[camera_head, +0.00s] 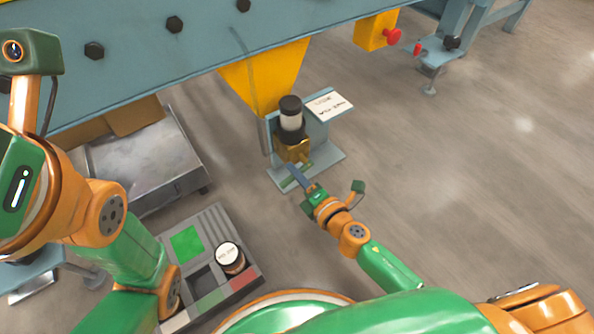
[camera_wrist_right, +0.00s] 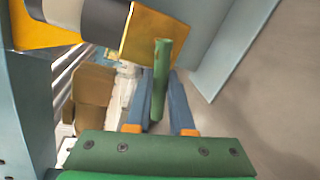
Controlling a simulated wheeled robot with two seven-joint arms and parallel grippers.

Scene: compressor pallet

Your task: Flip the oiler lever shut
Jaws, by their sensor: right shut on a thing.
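The oiler (camera_head: 291,122) stands upright on a grey bracket below the yellow funnel-shaped part. It has a black cap, a pale band and a brass block at its foot. Its green lever (camera_wrist_right: 161,75) stands upright in the right wrist view, in front of the brass block (camera_wrist_right: 150,38). My right gripper (camera_wrist_right: 160,100) has its two blue fingers on either side of the lever and is shut on it. In the head view my right gripper (camera_head: 295,174) reaches the oiler's foot and covers part of the lever. My left arm shows at the left, but its fingers are out of frame.
A white label plate (camera_head: 329,105) stands right of the oiler. A grey tray (camera_head: 212,213) with a green pad and a round white-topped jar (camera_head: 230,258) lies at the lower left.

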